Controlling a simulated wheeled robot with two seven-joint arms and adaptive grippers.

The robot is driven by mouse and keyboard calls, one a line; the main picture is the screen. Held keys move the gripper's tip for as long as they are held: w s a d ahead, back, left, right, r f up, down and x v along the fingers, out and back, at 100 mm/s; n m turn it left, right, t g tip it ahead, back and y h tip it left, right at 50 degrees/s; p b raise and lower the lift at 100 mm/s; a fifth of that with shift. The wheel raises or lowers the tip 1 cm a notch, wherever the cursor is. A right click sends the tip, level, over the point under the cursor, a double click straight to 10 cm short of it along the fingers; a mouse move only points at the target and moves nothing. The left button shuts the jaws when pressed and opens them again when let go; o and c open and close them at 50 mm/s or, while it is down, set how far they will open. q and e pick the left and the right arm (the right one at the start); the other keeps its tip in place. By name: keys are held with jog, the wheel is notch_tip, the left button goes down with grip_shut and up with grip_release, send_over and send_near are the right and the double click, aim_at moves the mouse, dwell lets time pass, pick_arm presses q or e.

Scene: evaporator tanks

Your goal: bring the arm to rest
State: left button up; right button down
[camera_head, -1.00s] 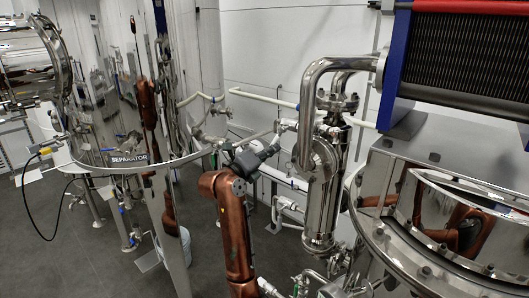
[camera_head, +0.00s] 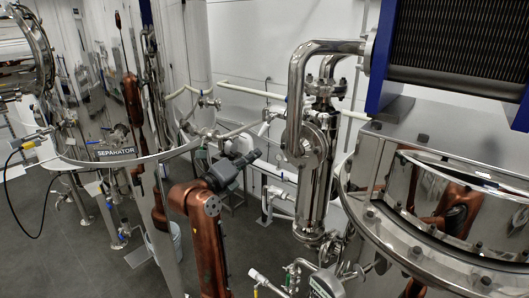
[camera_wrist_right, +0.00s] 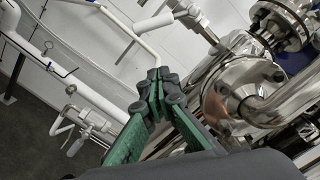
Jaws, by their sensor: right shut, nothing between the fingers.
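My right arm (camera_head: 209,240) is copper-coloured and rises from the bottom of the head view, left of the steel pipe column. Its dark right gripper (camera_head: 253,156) points up and to the right, in front of the white wall pipes. In the right wrist view the green and black fingers (camera_wrist_right: 158,88) meet at their tips, shut with nothing between them. They look apart from the steel fittings there, though the gap's depth is hard to judge. My left gripper is not in view.
A polished separator tank (camera_head: 95,110) stands at left. The vertical steel pipe column (camera_head: 313,190) stands just right of my arm. A large round steel vessel (camera_head: 440,255) is at right, below a blue-framed unit (camera_head: 455,50). Grey floor (camera_head: 85,265) is open at lower left.

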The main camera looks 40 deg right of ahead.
jog(key=shift+s+v, duration=0.25)
jog(key=shift+v, duration=1.2)
